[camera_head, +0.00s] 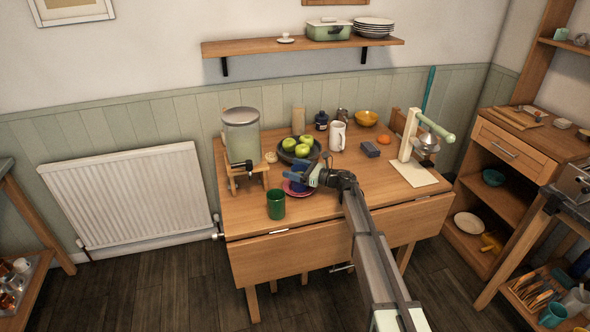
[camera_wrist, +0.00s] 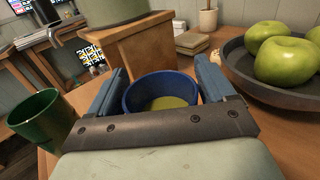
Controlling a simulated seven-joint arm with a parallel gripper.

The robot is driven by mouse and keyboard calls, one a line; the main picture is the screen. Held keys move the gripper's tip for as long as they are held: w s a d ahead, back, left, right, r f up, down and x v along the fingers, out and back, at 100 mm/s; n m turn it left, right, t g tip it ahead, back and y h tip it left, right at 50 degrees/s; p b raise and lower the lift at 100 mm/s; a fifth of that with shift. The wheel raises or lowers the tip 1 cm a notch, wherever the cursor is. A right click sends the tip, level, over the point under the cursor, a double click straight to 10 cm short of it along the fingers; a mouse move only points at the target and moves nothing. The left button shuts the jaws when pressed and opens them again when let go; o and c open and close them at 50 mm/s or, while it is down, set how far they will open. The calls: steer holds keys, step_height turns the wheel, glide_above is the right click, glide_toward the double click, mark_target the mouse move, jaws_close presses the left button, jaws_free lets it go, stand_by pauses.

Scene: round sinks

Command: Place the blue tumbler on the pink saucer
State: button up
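The blue tumbler (camera_wrist: 160,112) stands between the two fingers of my gripper (camera_wrist: 165,75) in the wrist view, with its yellowish inside showing. Both fingers lie close against its sides, so my gripper appears shut on it. In the head view the tumbler (camera_head: 298,171) is partly hidden by my gripper (camera_head: 301,178). The pink saucer (camera_head: 291,189) lies on the table directly under or just below the tumbler. I cannot tell whether the tumbler's base touches it. The saucer cannot be made out in the wrist view.
A green cup (camera_head: 276,205) stands left of the saucer near the table's front edge; it also shows in the wrist view (camera_wrist: 42,118). A dark bowl of green apples (camera_head: 299,152) is close behind. A drink dispenser (camera_head: 242,140) on a wooden stand is at back left.

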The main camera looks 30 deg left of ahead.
steer(key=shift+o, duration=1.2)
steer(key=shift+r, duration=0.1)
steer(key=shift+d+r, duration=0.1)
steer(key=shift+d, duration=0.1)
steer(key=d, duration=1.1)
steer(key=shift+w+d, duration=0.3)
steer(key=shift+w, duration=0.1)
